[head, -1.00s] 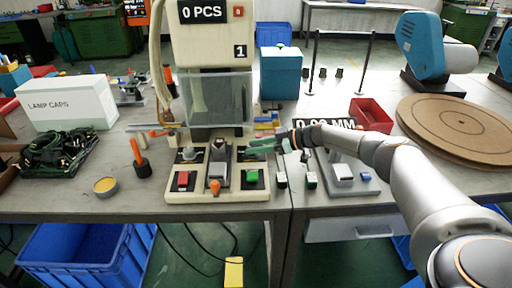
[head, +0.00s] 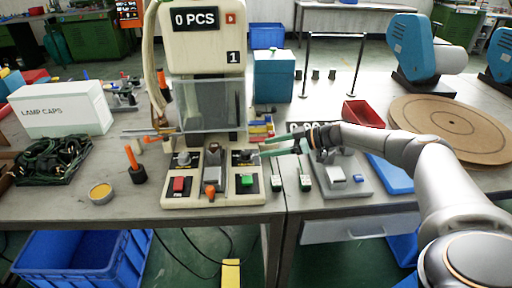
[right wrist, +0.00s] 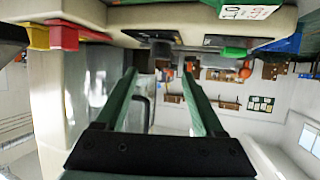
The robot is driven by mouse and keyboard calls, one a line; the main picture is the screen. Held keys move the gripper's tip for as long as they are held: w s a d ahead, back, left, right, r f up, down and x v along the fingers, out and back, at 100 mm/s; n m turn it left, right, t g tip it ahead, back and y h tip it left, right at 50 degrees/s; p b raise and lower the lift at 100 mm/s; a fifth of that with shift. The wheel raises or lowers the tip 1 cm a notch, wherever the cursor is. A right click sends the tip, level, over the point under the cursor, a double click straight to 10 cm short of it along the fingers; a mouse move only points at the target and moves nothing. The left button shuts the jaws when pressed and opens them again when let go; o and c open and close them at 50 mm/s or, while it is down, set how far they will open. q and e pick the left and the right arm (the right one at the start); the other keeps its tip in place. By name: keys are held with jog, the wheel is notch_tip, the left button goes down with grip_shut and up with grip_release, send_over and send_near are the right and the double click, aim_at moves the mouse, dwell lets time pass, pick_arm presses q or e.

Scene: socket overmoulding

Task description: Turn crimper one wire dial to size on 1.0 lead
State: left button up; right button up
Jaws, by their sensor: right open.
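Crimper one (head: 205,40) is the cream machine with a "0 PCS" display and a "1" label. On its base, a grey dial (head: 184,159) sits on the left black panel above a red button (head: 179,186). My right gripper (head: 266,149) is open and reaches in from the right beside that panel. In the right wrist view its two green fingers (right wrist: 162,75) are apart with nothing held between them. My left gripper is out of view.
An orange-tipped lever (head: 210,190) stands at the base front. A red bin (head: 362,113) and a round brown board (head: 455,128) are to the right.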

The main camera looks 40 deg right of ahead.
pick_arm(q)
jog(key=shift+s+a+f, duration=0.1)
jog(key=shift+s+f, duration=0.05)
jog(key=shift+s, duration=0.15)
pick_arm(e)
jog(key=v, duration=0.5)
jog(key=shift+r, duration=0.1)
